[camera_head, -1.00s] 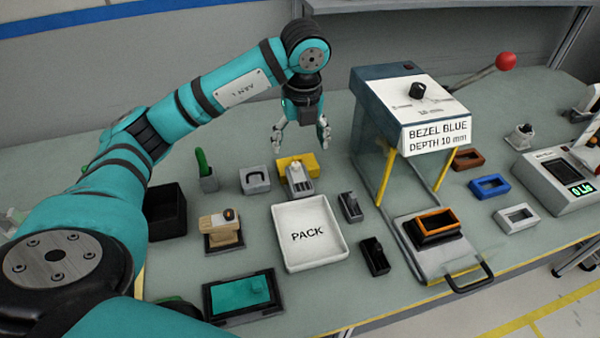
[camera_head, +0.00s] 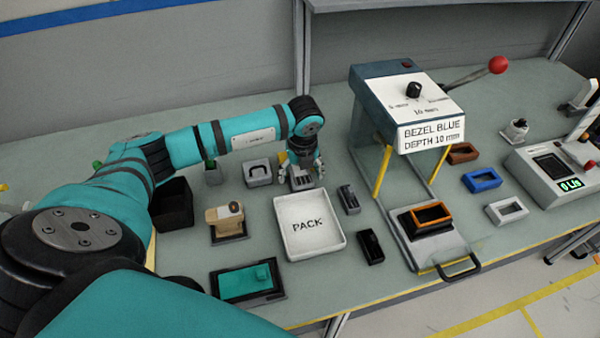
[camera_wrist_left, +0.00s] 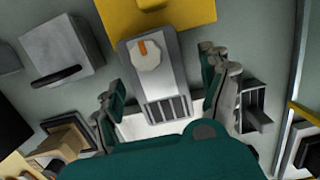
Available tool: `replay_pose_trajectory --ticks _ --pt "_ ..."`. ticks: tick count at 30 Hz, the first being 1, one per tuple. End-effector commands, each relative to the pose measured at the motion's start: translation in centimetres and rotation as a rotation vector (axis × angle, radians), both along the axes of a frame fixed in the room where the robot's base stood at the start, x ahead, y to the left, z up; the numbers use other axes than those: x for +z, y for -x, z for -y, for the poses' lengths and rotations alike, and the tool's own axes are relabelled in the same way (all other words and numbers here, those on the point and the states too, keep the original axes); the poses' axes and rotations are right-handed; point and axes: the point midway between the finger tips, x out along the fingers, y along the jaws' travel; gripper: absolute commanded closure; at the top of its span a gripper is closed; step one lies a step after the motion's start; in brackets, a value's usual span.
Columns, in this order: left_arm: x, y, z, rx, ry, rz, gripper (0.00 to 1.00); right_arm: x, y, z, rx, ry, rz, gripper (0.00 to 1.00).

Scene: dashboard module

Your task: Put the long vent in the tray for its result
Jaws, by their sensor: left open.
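A grey piece with a round knob and a row of slots (camera_wrist_left: 160,85) lies between my left gripper's fingers in the wrist view. It may be the long vent, but I cannot tell for sure. It also shows in the head view (camera_head: 301,183), partly hidden by the gripper. My left gripper (camera_head: 303,172) is open and low over this piece, with one finger on each side; in the wrist view the fingers (camera_wrist_left: 163,90) stand apart from it. The white tray marked PACK (camera_head: 333,246) is in front of the gripper and empty. My right gripper is out of view.
A black bin (camera_head: 172,206) stands at the left. A yellow block (camera_wrist_left: 160,15) is behind the knobbed piece. A grey handled block (camera_head: 257,174) is left; dark slotted parts (camera_head: 349,199) are right. A press (camera_head: 405,105) holds an orange-rimmed bezel (camera_head: 432,214).

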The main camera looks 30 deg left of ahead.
Motion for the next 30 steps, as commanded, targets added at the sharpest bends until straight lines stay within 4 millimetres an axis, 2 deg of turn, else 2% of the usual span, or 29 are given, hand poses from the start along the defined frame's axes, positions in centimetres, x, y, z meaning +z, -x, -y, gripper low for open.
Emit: replay_pose_trajectory --ticks 3,10,25,30 --pt "-0.84 -0.03 -0.10 -0.001 -0.001 -0.001 0.21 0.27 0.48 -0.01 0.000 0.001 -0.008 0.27" --pt "-0.98 -0.07 -0.11 -0.001 -0.001 0.001 0.22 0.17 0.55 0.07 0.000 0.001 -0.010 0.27" --pt "-0.92 -0.07 -0.12 -0.001 -0.001 0.001 0.88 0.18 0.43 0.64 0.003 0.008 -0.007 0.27" --pt "-0.88 -0.10 -0.12 0.000 0.000 0.001 0.88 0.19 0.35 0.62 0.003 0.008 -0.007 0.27"
